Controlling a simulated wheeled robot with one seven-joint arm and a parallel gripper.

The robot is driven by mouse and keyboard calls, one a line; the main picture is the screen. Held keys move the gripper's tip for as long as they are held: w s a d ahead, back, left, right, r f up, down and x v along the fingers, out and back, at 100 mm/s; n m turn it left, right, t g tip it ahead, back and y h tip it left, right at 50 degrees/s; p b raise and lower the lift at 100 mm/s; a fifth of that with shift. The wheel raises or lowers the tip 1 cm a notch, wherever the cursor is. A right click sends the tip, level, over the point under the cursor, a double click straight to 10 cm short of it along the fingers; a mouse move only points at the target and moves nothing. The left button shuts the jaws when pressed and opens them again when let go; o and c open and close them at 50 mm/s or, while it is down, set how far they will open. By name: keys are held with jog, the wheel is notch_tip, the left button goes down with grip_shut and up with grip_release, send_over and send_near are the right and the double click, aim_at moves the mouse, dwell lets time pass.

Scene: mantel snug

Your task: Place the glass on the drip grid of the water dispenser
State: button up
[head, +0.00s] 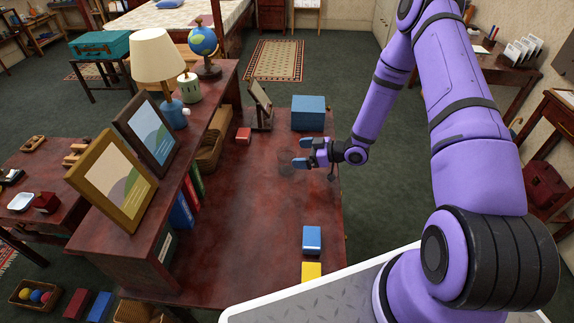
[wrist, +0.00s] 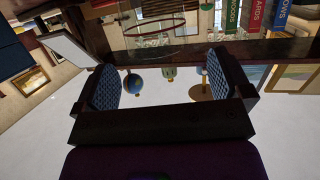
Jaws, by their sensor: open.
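A clear glass (head: 286,164) is faintly visible on the red-brown desk in the head view, just left of my gripper. My gripper (head: 302,153) is open, low over the desk, with its fingertips pointing left toward the glass. In the wrist view, which looks upside down, the glass (wrist: 155,32) shows as thin ring outlines beyond the open, empty fingers (wrist: 162,82). It appears ahead of the fingertips and apart from them. I cannot make out a water dispenser or drip grid in either view.
The desk (head: 245,215) has clear room in front. A blue box (head: 308,113) stands behind my gripper; a blue block (head: 312,239) and a yellow block (head: 311,271) sit nearer. A raised shelf with picture frames (head: 113,180) and a lamp (head: 157,58) borders the left.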

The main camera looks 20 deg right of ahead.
aim_at(278, 151)
jog(key=x, duration=0.4)
jog(key=shift+w+a+f, duration=0.2)
jog(key=shift+w, duration=0.2)
jog(key=c, duration=1.5)
jog(key=shift+c, duration=0.2)
jog(key=shift+r, duration=0.1)
jog(key=shift+r, duration=0.45)
jog(key=s+r, duration=0.4)
jog(key=s, duration=1.2)
jog(key=shift+a, duration=0.3)
